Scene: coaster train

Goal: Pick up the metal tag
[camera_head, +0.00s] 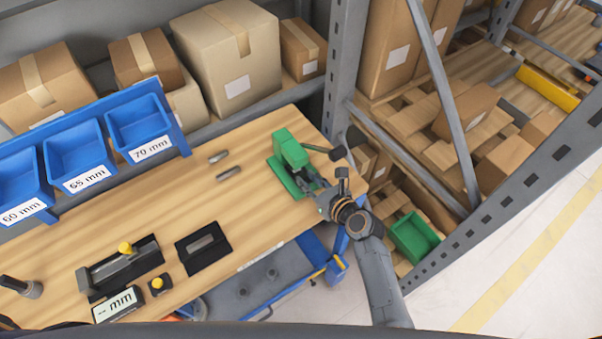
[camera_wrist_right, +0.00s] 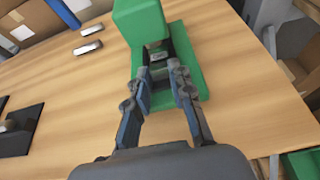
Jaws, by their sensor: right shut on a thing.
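A green press (camera_head: 291,150) with a dark lever stands at the right end of the wooden table; it fills the top middle of the right wrist view (camera_wrist_right: 140,22). My right gripper (camera_head: 315,188) reaches into the press from the front. In the right wrist view its fingertips (camera_wrist_right: 162,75) are closed in around a small grey metal tag (camera_wrist_right: 158,57) at the press opening. The fingers partly hide the tag's near end. Two more grey metal tags (camera_head: 217,157) (camera_head: 229,172) lie loose on the table left of the press.
Blue bins (camera_head: 140,125) labelled in mm line the table's back left. A black tray (camera_head: 203,248), a gauge (camera_head: 122,262) and a display (camera_head: 118,304) sit at the front left. A grey rack post (camera_head: 343,70) rises behind the press. A green crate (camera_head: 413,238) is at lower right.

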